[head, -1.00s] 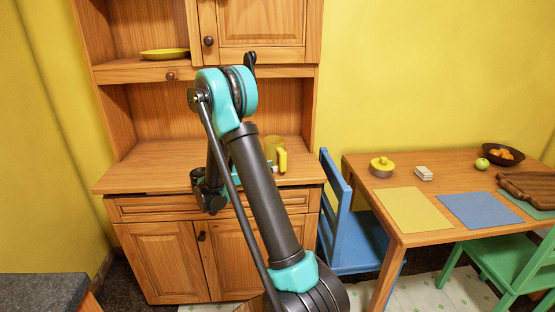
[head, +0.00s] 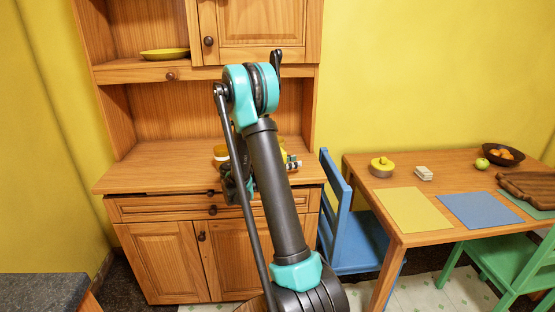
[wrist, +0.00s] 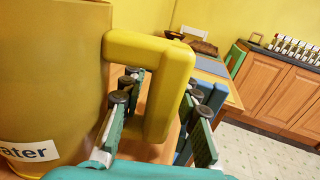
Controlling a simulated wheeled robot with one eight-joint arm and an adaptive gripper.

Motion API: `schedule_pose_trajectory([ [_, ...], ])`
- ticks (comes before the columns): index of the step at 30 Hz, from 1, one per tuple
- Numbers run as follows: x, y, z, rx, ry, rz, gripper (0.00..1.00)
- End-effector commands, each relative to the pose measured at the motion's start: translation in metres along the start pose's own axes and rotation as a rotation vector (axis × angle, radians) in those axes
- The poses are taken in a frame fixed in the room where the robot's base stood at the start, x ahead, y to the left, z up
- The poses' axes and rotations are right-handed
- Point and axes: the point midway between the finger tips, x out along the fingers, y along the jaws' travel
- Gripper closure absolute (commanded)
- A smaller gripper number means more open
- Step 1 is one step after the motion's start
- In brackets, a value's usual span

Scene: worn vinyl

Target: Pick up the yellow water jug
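The yellow water jug fills the left of the wrist view (wrist: 50,70), with a white label reading "ater" low on its side. Its thick yellow handle (wrist: 178,85) lies between the two fingers of my gripper (wrist: 160,115). The fingers are spread, one on each side of the handle, and a gap shows on the right side. In the head view, my arm hides most of the jug on the cabinet counter. Only a bit of yellow (head: 282,155) shows beside my gripper (head: 291,163).
The wooden cabinet counter (head: 160,165) is clear at left. A yellowish item (head: 221,152) shows left of my arm, partly hidden. An upper shelf holds a yellow plate (head: 164,54). A blue chair (head: 345,235) and a set dining table (head: 390,165) stand at right.

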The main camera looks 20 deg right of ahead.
Motion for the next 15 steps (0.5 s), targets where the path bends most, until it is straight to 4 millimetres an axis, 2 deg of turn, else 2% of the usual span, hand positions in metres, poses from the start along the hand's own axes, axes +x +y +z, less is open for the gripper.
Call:
schedule_pose_trajectory([
  [3,-0.0005,0.0001,0.0000,0.000,0.000,0.000,0.69],
  [11,-0.0007,0.0001,0.0000,0.000,0.000,0.000,1.00],
  [15,-0.0008,0.0002,0.0000,0.000,0.000,0.000,1.00],
])
